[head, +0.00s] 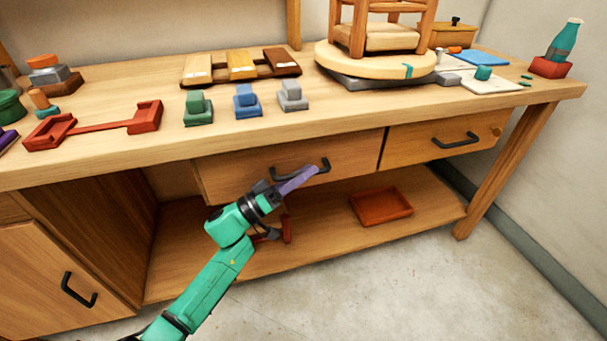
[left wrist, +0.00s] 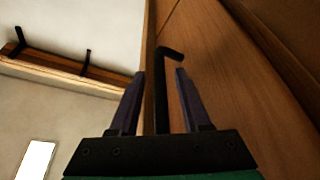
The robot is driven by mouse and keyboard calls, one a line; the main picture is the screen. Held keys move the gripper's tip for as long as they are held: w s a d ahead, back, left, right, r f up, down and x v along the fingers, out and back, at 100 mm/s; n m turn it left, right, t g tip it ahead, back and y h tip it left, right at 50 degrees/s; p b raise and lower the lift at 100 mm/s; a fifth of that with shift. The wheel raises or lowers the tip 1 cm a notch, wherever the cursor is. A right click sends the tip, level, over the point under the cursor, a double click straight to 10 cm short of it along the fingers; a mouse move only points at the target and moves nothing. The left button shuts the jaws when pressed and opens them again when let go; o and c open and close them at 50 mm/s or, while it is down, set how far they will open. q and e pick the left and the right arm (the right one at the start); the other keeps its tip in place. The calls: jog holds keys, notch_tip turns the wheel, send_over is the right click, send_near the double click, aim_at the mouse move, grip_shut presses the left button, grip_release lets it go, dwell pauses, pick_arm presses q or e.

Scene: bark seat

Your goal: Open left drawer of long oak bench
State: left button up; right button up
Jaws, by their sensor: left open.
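The long oak bench (head: 100,150) runs across the head view. Its left drawer (head: 235,178) has a black bar handle (head: 325,166), and the drawer front looks close to flush under the top. My left gripper (head: 305,174) is at this handle, its purple fingers partly covering it. In the left wrist view the handle bar (left wrist: 161,95) runs between the two open fingers (left wrist: 158,75), with visible room on both sides. The drawer front (left wrist: 225,110) fills the right of that view. My right gripper is out of view.
The right drawer (head: 420,143) has its own black handle. A red tray (head: 381,206) lies on the lower shelf (head: 335,225). A cabinet door (head: 45,285) is at lower left. Blocks and a stool (head: 375,40) stand on top. The floor in front (head: 420,290) is clear.

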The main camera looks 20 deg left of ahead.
pick_arm(q)
grip_shut()
dwell(1.4)
